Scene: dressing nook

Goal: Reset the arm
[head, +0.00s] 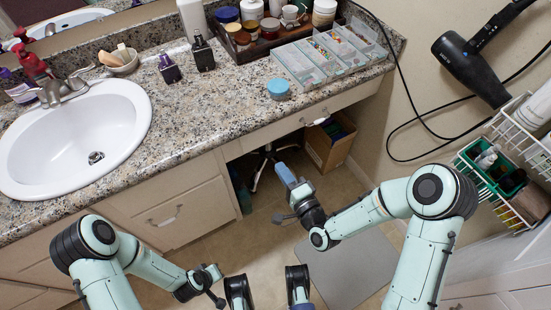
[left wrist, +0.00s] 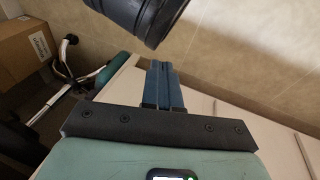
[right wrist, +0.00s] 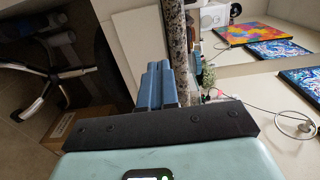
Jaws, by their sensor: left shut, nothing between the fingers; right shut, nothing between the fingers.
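My right gripper (head: 286,174) is in front of the counter, over the open knee space, with its blue fingers pointing toward the cabinet. Its fingers (right wrist: 157,84) are together and empty in the right wrist view. My left arm is at the bottom left of the head view, where its fingers cannot be made out clearly. In the left wrist view my left gripper (left wrist: 163,84) has its blue fingers together with nothing between them. Neither gripper touches any object that I can see.
The granite counter (head: 215,115) holds a white sink (head: 55,150), a blue-lidded jar (head: 279,88) and clear organisers (head: 320,55). A cardboard box (head: 328,148) stands below. A hair dryer (head: 470,68) and wire rack (head: 505,165) are at right. A grey mat (head: 350,270) lies on the floor.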

